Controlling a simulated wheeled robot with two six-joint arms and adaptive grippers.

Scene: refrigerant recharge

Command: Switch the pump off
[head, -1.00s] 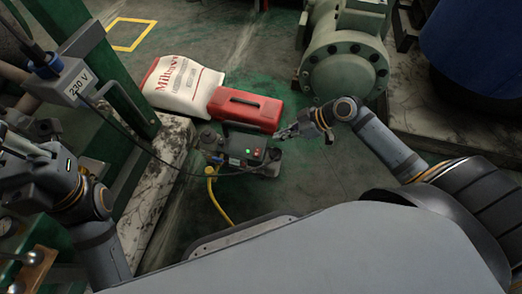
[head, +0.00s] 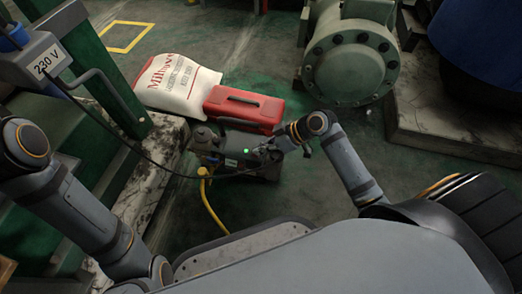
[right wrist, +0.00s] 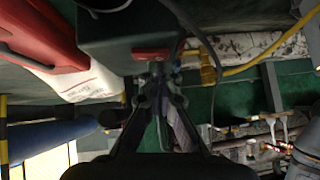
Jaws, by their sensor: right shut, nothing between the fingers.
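The pump (head: 238,162) is a dark grey unit on the green floor, with a lit green light (head: 246,151) on its top. My right gripper (head: 268,147) is shut and empty, with its tips at the right part of the pump's top. In the right wrist view the shut fingertips (right wrist: 157,72) are right at the pump's dark housing (right wrist: 120,30), close below a small red part (right wrist: 150,54) that may be the switch. I cannot tell whether they touch it. My left arm shows at the left, but its gripper is out of view.
A red case (head: 243,108) and a white sack (head: 178,86) lie behind the pump. A yellow hose (head: 215,208) runs from it towards me, and a dark cable crosses above it. A 230 V box (head: 45,62) is at upper left. A big green flanged machine (head: 350,65) stands behind right.

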